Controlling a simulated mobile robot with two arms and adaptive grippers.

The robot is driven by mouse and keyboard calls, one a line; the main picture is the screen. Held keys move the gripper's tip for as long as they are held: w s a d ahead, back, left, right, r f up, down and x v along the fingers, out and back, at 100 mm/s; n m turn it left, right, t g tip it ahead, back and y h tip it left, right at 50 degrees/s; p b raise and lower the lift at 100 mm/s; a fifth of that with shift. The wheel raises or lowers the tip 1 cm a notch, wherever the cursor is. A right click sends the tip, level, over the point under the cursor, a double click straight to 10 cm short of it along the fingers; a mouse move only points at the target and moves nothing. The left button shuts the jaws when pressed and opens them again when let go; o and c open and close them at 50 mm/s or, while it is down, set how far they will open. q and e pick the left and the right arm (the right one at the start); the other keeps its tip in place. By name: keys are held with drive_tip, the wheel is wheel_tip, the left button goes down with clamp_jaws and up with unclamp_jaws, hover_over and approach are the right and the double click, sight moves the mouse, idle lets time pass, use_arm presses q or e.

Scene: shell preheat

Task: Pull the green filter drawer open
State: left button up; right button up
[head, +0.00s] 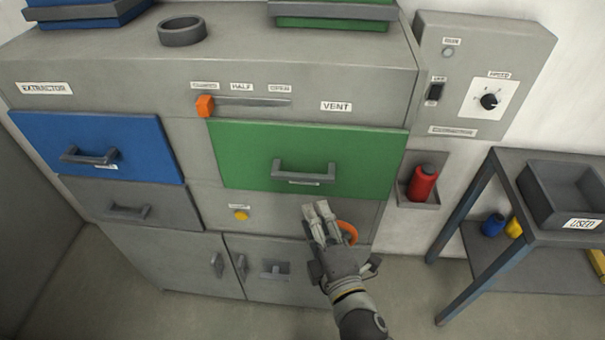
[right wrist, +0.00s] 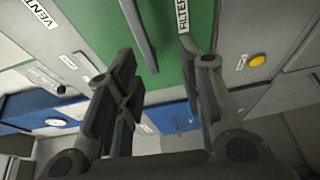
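The green filter drawer (head: 245,150) is in the upper right of the grey cabinet front, and its face looks flush with the cabinet. Its dark grey bar handle (head: 303,166) is low on the face. In the right wrist view, the handle (right wrist: 139,35) crosses the green face (right wrist: 100,30) beyond the fingers. My right gripper (head: 316,207) is just below the handle, with its fingers pointing up toward it. In the wrist view its two fingers (right wrist: 167,62) are spread with nothing held between them. My left gripper is not in view.
A blue drawer (head: 60,135) is at the left. A vent slider with an orange knob (head: 205,106) is above. A yellow button (head: 241,215) and an orange ring (head: 347,231) are below. A red bottle (head: 422,183) and a side table (head: 530,240) stand at the right.

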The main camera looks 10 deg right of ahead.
sight(304, 180)
drive_tip(key=w+p, duration=0.1)
drive_tip(key=w, duration=0.2)
drive_tip(key=w+a+r+p, duration=0.1)
drive_tip(key=w, duration=0.3)
drive_tip(key=w+r+p, duration=0.1)
drive_tip(key=w, duration=0.2)
drive_tip(key=shift+w+a, duration=0.3)
drive_tip(key=shift+c, duration=0.4)
clamp_jaws()
